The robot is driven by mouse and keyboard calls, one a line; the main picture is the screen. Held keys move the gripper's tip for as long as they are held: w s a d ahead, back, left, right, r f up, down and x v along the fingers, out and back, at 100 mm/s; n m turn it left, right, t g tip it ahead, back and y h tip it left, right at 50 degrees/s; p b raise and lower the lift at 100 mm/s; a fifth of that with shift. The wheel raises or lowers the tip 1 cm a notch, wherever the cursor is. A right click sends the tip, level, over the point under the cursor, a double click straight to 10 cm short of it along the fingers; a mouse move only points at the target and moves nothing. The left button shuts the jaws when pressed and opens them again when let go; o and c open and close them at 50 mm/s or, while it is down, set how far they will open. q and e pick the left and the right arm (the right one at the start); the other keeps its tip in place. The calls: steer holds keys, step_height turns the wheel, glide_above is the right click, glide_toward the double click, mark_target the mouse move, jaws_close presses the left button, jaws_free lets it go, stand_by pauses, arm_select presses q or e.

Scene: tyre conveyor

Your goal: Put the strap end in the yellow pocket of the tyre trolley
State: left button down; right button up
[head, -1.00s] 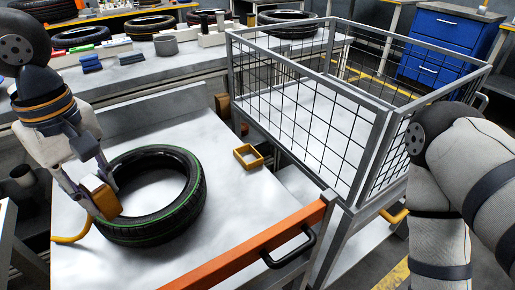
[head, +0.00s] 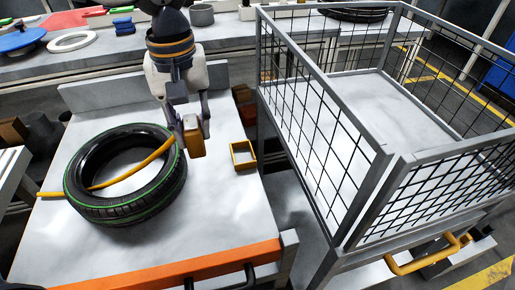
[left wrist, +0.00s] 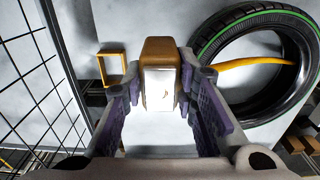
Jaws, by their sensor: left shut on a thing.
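My left gripper (head: 190,122) is shut on the strap end, a brown-yellow block (head: 195,144), which also shows between the fingers in the left wrist view (left wrist: 160,52). It holds the block to the right of the tyre. The yellow strap (head: 135,172) runs across the tyre's opening to the left table edge. The black tyre with a green line (head: 125,212) lies flat on the white table. The yellow pocket (head: 245,167), a small open square frame, is just right of the block, apart from it. In the left wrist view the pocket (left wrist: 99,68) is left of the block. My right gripper is out of view.
The grey mesh cage (head: 372,205) stands right of the pocket, with a yellow handle (head: 410,266) low in front. An orange bar (head: 165,268) edges the front of the white table (head: 220,220). A back bench holds several items.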

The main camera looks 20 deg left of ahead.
arm_select(q)
steer(key=w+d+f+b, duration=0.1)
steer(key=w+f, duration=0.2)
steer(key=w+d+f+b, duration=0.1)
steer(key=w+f, duration=0.2)
steer(key=w, duration=0.1)
steer(key=w+d+f+b, duration=0.1)
steer(key=w+f, duration=0.2)
steer(key=w, duration=0.1)
steer(key=shift+w+d+f, duration=0.15)
steer(key=shift+w+f, duration=0.1)
steer(key=shift+f, duration=0.05)
steer(key=f, duration=0.3)
steer(key=shift+w+d, duration=0.15)
steer(key=shift+w, duration=0.1)
steer(key=shift+f, duration=0.15)
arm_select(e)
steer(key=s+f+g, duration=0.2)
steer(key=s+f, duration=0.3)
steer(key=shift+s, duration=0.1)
arm_select(q)
steer(key=shift+f, duration=0.2)
steer(key=c, duration=1.3)
jaws_free()
steer(key=shift+r, duration=0.15)
